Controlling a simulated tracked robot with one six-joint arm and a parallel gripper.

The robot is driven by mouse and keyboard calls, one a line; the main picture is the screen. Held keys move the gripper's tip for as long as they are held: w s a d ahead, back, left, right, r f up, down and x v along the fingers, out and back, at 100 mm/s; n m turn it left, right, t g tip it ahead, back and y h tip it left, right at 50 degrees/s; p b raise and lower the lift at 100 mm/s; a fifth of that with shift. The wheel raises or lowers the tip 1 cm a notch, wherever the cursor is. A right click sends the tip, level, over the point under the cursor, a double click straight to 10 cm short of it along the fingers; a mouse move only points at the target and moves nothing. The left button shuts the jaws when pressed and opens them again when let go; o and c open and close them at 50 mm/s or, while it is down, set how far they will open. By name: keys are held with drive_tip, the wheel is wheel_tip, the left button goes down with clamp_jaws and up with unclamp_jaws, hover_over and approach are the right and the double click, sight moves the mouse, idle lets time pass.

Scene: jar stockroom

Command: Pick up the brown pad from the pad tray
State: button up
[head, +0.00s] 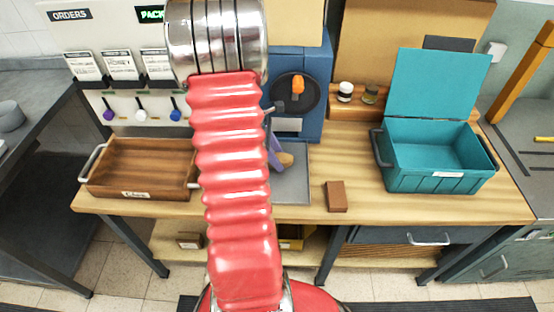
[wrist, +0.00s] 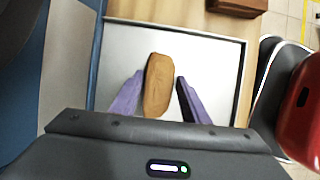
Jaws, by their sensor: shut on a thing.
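The brown pad (wrist: 157,88) is an oblong, wood-coloured piece between the two purple fingers of my gripper (wrist: 160,77) in the wrist view. My gripper is shut on it. In the head view the pad (head: 286,159) shows as a tan end beside a purple finger of my gripper (head: 277,155), partly hidden by my arm. The pad tray (wrist: 215,60) is a shallow pale-grey tray with a dark rim, and it lies behind the pad in the wrist view. In the head view the tray (head: 292,187) is partly covered by my red arm.
A brown block (head: 336,196) lies on the bench right of the tray. An open teal box (head: 435,172) stands at the right, and a wooden tray (head: 140,168) at the left. Two small jars (head: 345,91) stand at the back. The bench between block and teal box is clear.

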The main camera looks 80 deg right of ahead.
wheel_tip(320, 180, up, 10)
drive_tip(key=shift+f, duration=0.25)
drive_tip(key=shift+w, duration=0.1)
idle(0.5)
